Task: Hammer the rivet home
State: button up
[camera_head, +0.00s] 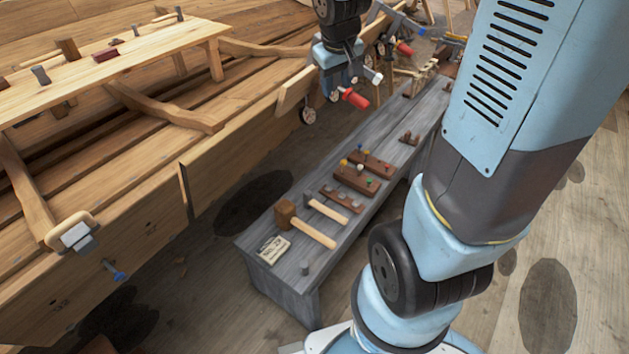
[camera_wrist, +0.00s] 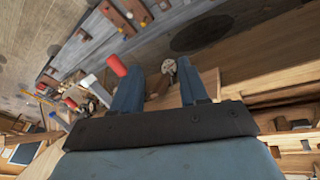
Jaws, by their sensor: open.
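My gripper (camera_head: 338,80) hangs at the hull's upper edge near the top middle of the head view. In the wrist view its two blue fingers (camera_wrist: 161,78) stand apart, with nothing held between them. A small round metal piece (camera_wrist: 168,66) shows beyond the gap; I cannot tell whether it is the rivet. The gripper is well apart from both. I cannot identify the rivet for certain.
Red-handled clamps (camera_head: 354,98) sit on the hull's edge close to my gripper; one red handle (camera_wrist: 117,65) shows beside a finger. Brown blocks with coloured pegs (camera_head: 356,178) and a small label (camera_head: 273,248) lie on the bench. The planked hull (camera_head: 150,220) fills the left.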

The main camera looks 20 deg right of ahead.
jog(key=w+f+n+g, duration=0.1)
jog(key=w+f, duration=0.5)
jog(key=f, duration=0.4)
jog(key=n+g+y, duration=0.1)
jog(key=n+g, duration=0.2)
jog(key=n, duration=0.1)
send_over(316, 202)
jog(key=f, duration=3.2)
jog(key=shift+w+f, duration=0.25)
jog(key=shift+f, duration=0.05)
jog(key=shift+s+a+f, duration=0.1)
jog(key=shift+s+f, duration=0.05)
jog(key=shift+f, duration=4.8)
jog(key=shift+c, duration=0.3)
grip_shut()
